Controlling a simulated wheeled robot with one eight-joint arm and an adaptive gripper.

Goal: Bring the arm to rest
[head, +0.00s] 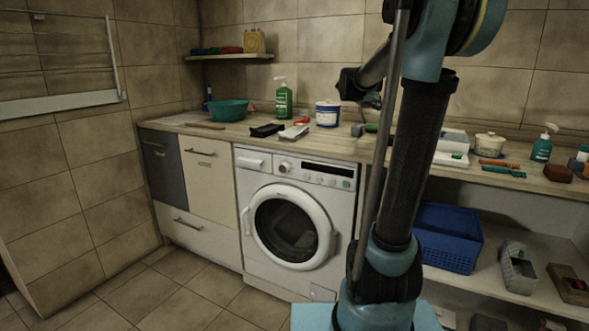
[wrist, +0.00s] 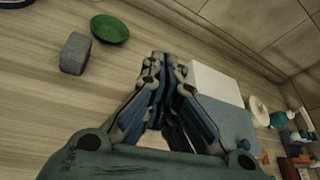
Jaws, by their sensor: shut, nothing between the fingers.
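My gripper (wrist: 162,62) is shut and empty in the wrist view, its fingertips together above the wooden worktop. In the head view my arm rises in front of the counter, and its bent end with the gripper hangs over the worktop (head: 228,135), partly hidden behind my own links. Nothing is held. In the wrist view a grey block (wrist: 74,53) and a round green object (wrist: 110,28) lie left of the fingers. A white box (wrist: 213,80) lies to their right. I cannot tell the exact height of the gripper above the worktop.
On the worktop stand a teal basin (head: 228,110), a green spray bottle (head: 284,98), a white-and-blue tub (head: 327,114) and black trays (head: 267,130). A washing machine (head: 296,222) is below. A blue crate (head: 447,237) sits on the lower shelf at right. The tiled floor at left is clear.

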